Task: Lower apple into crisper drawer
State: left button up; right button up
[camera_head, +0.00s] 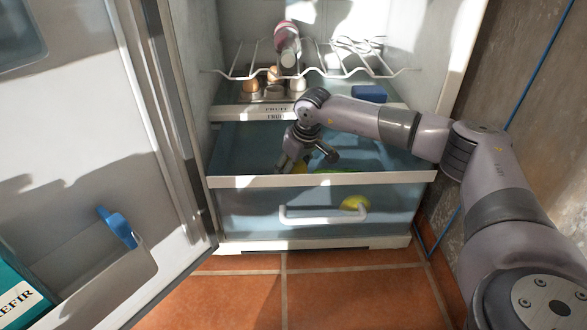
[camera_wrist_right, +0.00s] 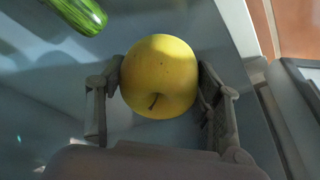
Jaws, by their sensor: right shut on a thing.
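A yellow apple (camera_wrist_right: 160,75) with a dark stem sits between the two fingers of my right gripper (camera_head: 305,162), which is shut on it. In the head view the apple is mostly hidden by the gripper. The crisper drawer (camera_head: 240,182) is pulled out at the bottom of the fridge, with a translucent blue front and a white handle. My right gripper points down into the drawer's opening, behind its front rim. I cannot tell whether the apple touches the drawer floor. My left gripper is not in view.
A striped green cucumber (camera_wrist_right: 78,14) lies in the drawer; a yellow round thing (camera_head: 355,203) shows through its front. A second drawer label strip, a wire rack (camera_head: 340,70) with a bottle (camera_head: 287,45), and eggs (camera_head: 274,73) are above. The open door (camera_head: 90,150) stands left.

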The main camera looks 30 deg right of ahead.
aim_at(299, 167)
jog(key=shift+f, duration=1.3)
dwell(0.4)
jog(key=shift+f, duration=1.05)
dwell(0.4)
jog(key=o, duration=2)
jog(key=shift+b, duration=0.3)
jog(key=v, duration=1.2)
jog(key=shift+a, duration=0.1)
